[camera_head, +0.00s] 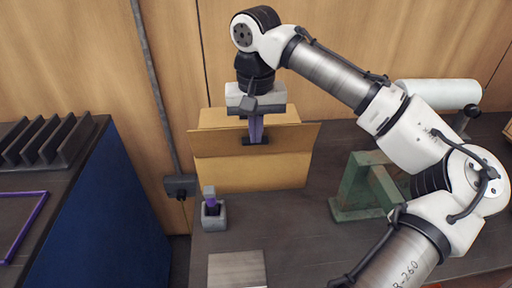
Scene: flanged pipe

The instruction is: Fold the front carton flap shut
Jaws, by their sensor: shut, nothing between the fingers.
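A cardboard carton (280,172) stands at the back of the dark bench against the wood-panelled wall. A wide front flap (215,141) runs along its top front edge and reaches past both sides. A paler surface shows behind it at the top. My gripper (256,140) points down at the middle of this flap, its purple fingers shut and empty. The fingertips overlap the flap in the view. I cannot tell whether they touch it or how far the flap is tilted.
A small grey holder with a purple-banded piece (212,212) stands left in front of the carton. A flat plate (237,269) lies nearer. A green metal stand (367,188) is to the right. A blue-sided cabinet (95,215) with a black rack (42,140) is at left.

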